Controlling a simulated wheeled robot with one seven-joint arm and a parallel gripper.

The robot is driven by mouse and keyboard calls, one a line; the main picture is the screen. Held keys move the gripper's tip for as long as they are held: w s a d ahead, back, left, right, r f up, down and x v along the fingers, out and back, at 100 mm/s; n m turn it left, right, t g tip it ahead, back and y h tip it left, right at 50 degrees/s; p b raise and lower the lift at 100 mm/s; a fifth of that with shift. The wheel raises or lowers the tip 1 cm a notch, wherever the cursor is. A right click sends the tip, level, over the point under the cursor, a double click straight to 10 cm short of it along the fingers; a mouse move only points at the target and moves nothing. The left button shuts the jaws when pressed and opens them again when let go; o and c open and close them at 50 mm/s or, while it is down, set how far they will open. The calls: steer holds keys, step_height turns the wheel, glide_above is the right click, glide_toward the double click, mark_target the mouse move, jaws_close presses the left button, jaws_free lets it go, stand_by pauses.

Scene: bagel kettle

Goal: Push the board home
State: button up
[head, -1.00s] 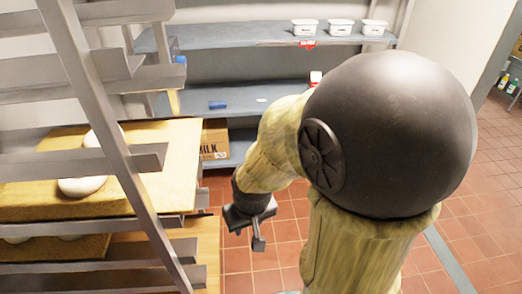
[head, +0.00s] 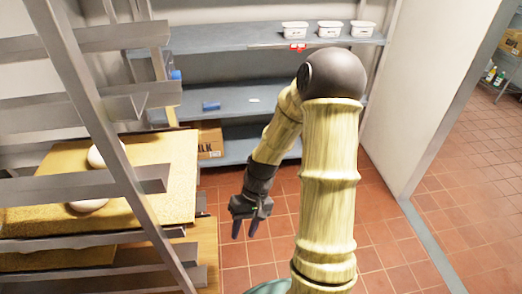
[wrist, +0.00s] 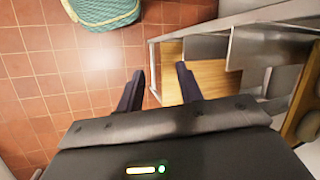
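A tan, cloth-like board (head: 165,165) with white dough pieces (head: 88,205) lies in the metal rack (head: 105,120) at left. Its right end sticks out past the rack's slanted post. A plain wooden board (head: 206,245) shows lower down, also reaching out to the right. It also shows in the wrist view (wrist: 172,80). I cannot tell which board the task means. My gripper (head: 243,230) is right of the boards, over the floor, pointing down and touching neither. In the wrist view its two fingers (wrist: 158,88) are apart with nothing between them.
Blue-grey shelves (head: 235,95) stand against the back wall, with white tubs (head: 330,28) on top and a cardboard milk box (head: 209,138) low down. Red tiled floor (head: 395,250) is clear to the right, past a white wall end (head: 425,90).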

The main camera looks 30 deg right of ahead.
steer(key=w+d+r+m+t+y+p, duration=0.1)
steer(key=w+d+r+t+y+p, duration=0.3)
steer(key=r+y+p, duration=0.1)
steer(key=w+d+r+m+t+y+p, duration=0.1)
steer(key=w+d+r+t+y+p, duration=0.3)
steer(key=r+y, duration=0.3)
step_height(320, 180, up, 3)
steer(key=shift+w+d+f+m+y+p, duration=0.2)
steer(key=shift+w+d+m+y+p, duration=0.15)
steer(key=shift+w+d, duration=0.3)
steer(key=shift+s+d, duration=0.1)
steer(key=shift+s, duration=0.15)
